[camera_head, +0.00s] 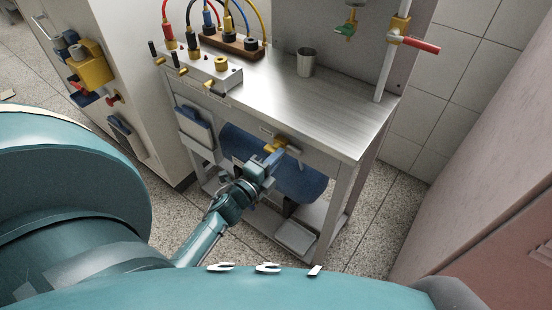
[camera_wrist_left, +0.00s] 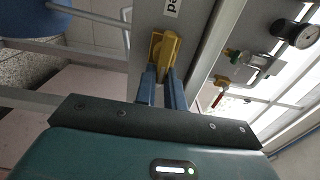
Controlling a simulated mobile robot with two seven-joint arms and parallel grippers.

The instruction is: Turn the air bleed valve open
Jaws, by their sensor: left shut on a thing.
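The air bleed valve is a small yellow fitting (camera_head: 279,144) on the front of the steel table, just under its top edge. My left gripper (camera_head: 269,158) reaches up to it from below. In the left wrist view the yellow valve (camera_wrist_left: 165,46) stands between the two blue-grey fingertips (camera_wrist_left: 161,76), which are shut on it. A label plate (camera_wrist_left: 172,8) beside it is only partly visible. The fingers hide part of the valve. My right gripper is not in view.
A blue tank (camera_head: 300,181) sits beneath the steel table (camera_head: 318,107). A red-handled valve (camera_head: 420,44) is on a pipe at right. A cabinet (camera_head: 135,55) stands left.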

